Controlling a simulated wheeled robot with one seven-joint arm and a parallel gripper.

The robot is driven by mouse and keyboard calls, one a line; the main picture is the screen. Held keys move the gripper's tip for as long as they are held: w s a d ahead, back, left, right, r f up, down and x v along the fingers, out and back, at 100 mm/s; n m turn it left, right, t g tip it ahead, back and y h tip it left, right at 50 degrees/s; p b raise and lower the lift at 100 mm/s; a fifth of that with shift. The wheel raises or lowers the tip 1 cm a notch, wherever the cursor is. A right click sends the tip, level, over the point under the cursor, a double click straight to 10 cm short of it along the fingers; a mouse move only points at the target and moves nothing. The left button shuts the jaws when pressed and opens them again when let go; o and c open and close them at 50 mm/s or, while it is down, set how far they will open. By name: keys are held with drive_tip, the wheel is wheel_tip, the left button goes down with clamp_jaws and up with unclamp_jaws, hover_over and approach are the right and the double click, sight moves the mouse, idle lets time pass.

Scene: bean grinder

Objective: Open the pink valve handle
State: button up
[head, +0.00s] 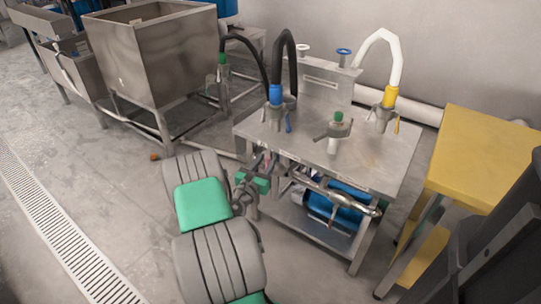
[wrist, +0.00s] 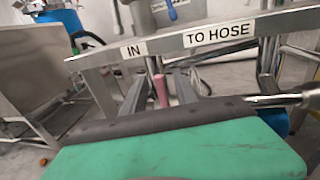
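The pink valve handle (wrist: 161,90) hangs upright under the front edge of the metal table, below the "IN" label, in the wrist view. My gripper (wrist: 161,94) is open, with one grey finger on each side of the handle as seen from the wrist. I cannot tell whether the fingertips reach it or touch it. In the head view my gripper (head: 265,168) is at the table's front left corner, and only a small pinkish patch of the handle (head: 267,156) shows there.
The metal table (head: 375,160) carries hose fittings and a central valve (head: 334,132). A metal pipe (head: 335,192) runs below its front edge. A blue object (head: 345,203) sits beneath. A yellow table (head: 485,150) stands right and a steel hopper (head: 150,55) left.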

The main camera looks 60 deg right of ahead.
drive_tip(key=d, duration=0.4)
drive_tip(key=shift+w, duration=0.1)
clamp_jaws()
idle(1.3)
